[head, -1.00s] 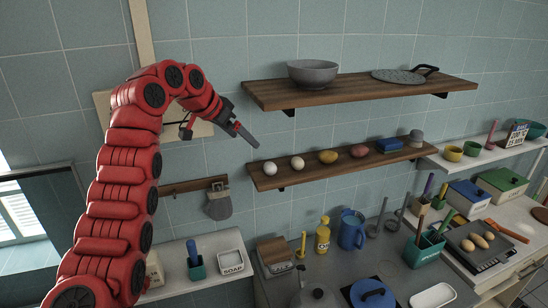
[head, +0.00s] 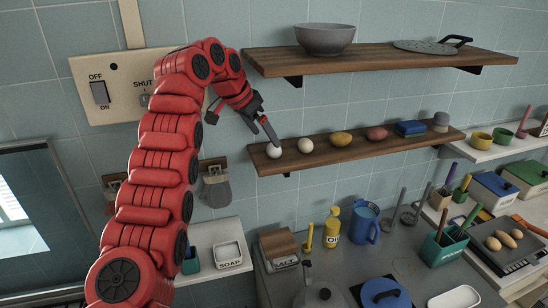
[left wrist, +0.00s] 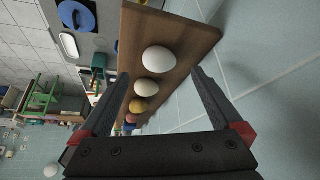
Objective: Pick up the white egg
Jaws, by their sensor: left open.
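The white egg (head: 273,151) sits at the left end of the lower wooden shelf (head: 345,153). In the left wrist view the white egg (left wrist: 158,60) is the nearest of a row and lies ahead of the fingers, near their middle line. My left gripper (head: 267,130) is open and empty, with its fingertips close to the egg in the head view. Both fingers also show in the left wrist view (left wrist: 159,82), apart with nothing held. I cannot tell whether a finger touches the egg. My right gripper is not in view.
A cream egg (head: 305,145) stands just right of the white one, then a yellow potato-like item (head: 341,139), a reddish one (head: 377,133) and a blue block (head: 410,128). An upper shelf (head: 400,60) with a grey bowl (head: 325,40) overhangs. The tiled wall is behind.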

